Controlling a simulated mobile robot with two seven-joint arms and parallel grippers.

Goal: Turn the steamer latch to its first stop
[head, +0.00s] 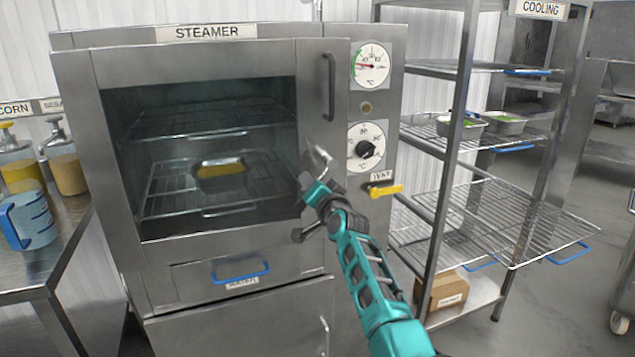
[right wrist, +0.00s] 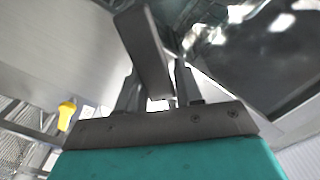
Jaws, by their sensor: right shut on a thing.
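The steamer (head: 190,262) stands in the middle of the head view, its windowed door closed. The steamer latch (head: 322,156) is a metal lever at the right edge of the door, partly hidden by my gripper. My right gripper (head: 318,180) is at the latch, shut on it. In the right wrist view the latch shows as a dark grey bar (right wrist: 146,48) running up between the two fingers of my right gripper (right wrist: 157,90). How far the latch is turned is hard to tell. My left gripper is out of view.
A yellow-handled valve (head: 384,190) sits just right of the gripper, below a dial knob (head: 366,149). A vertical door handle (head: 328,87) is above. A wire rack (head: 500,225) stands at right. A pan (head: 220,178) with yellow food is behind the window.

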